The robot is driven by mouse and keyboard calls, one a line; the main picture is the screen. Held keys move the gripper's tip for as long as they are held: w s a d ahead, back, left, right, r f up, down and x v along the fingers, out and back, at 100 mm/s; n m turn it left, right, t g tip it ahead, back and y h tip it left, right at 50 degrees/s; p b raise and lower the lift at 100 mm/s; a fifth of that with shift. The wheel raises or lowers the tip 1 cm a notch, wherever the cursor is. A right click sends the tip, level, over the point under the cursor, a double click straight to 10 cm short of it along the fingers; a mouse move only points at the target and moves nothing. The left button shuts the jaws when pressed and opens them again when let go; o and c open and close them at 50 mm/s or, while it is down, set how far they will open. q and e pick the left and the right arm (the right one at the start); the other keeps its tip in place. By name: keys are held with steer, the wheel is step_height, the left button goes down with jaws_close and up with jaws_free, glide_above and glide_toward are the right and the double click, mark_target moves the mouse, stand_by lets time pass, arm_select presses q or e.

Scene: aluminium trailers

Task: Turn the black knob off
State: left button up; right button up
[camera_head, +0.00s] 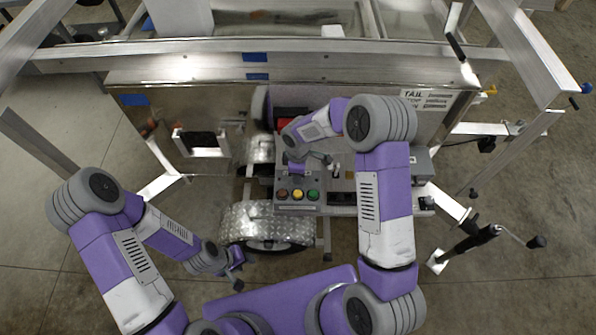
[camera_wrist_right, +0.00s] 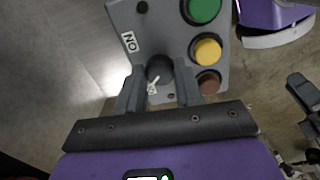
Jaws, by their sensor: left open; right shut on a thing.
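A grey control box (camera_head: 297,207) with a black knob stands low in the middle of the head view. In the right wrist view the black knob (camera_wrist_right: 160,69) sits beside the buttons, between the fingers of my right gripper (camera_wrist_right: 159,92), which is shut on it. An ON label (camera_wrist_right: 130,42) lies up and left of the knob. A white mark shows at the knob's lower left, partly hidden, so I cannot read it. In the head view my right gripper (camera_head: 297,174) hides the knob. My left gripper (camera_head: 236,269) is open and empty, left of and below the box.
Brown (camera_head: 282,194), yellow (camera_head: 298,194) and green (camera_head: 313,194) buttons line the box's front. A diamond-plate fender (camera_head: 265,222) lies beside it. The aluminium trailer frame (camera_head: 290,65) spans behind. A crank handle (camera_head: 488,233) stands at right.

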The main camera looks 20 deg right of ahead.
steer(key=shift+n, duration=0.6)
steer(key=o, duration=1)
steer(key=shift+o, duration=0.2)
step_height(320, 180, up, 8)
steer(key=shift+f+p, duration=0.25)
steer(key=shift+p, duration=0.5)
